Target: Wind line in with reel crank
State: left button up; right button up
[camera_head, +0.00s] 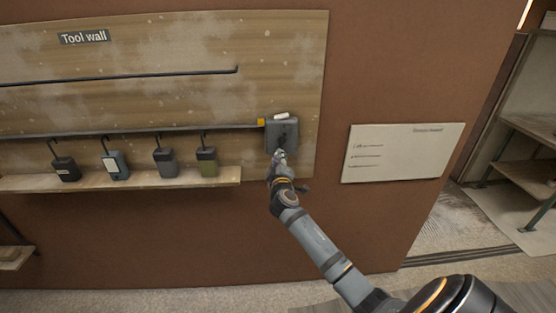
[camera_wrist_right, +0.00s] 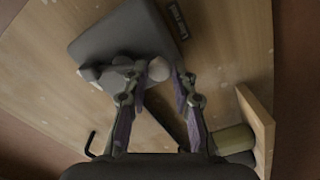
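The reel is a dark grey box (camera_head: 285,134) fixed at the right end of the wooden tool wall. In the right wrist view its grey housing (camera_wrist_right: 108,38) fills the upper left. A pale round crank knob (camera_wrist_right: 159,68) stands out in front of the housing, between the fingertips of my right gripper (camera_wrist_right: 156,76). The fingers are apart, with a visible gap at the right of the knob; contact on the left is unclear. In the head view my right gripper (camera_head: 279,157) is at the lower front of the reel and covers the crank. My left gripper is not in view.
A long dark rail or line (camera_head: 130,131) runs left from the reel; I cannot tell which. Below hang several boxes, the nearest an olive one (camera_head: 207,163), above a wooden ledge (camera_head: 130,180). A white sign (camera_head: 402,153) is on the brown wall at right.

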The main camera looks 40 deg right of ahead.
jog(key=o, duration=0.3)
jog(key=v, duration=1.2)
jog(key=shift+s, duration=0.1)
jog(key=shift+f, duration=0.1)
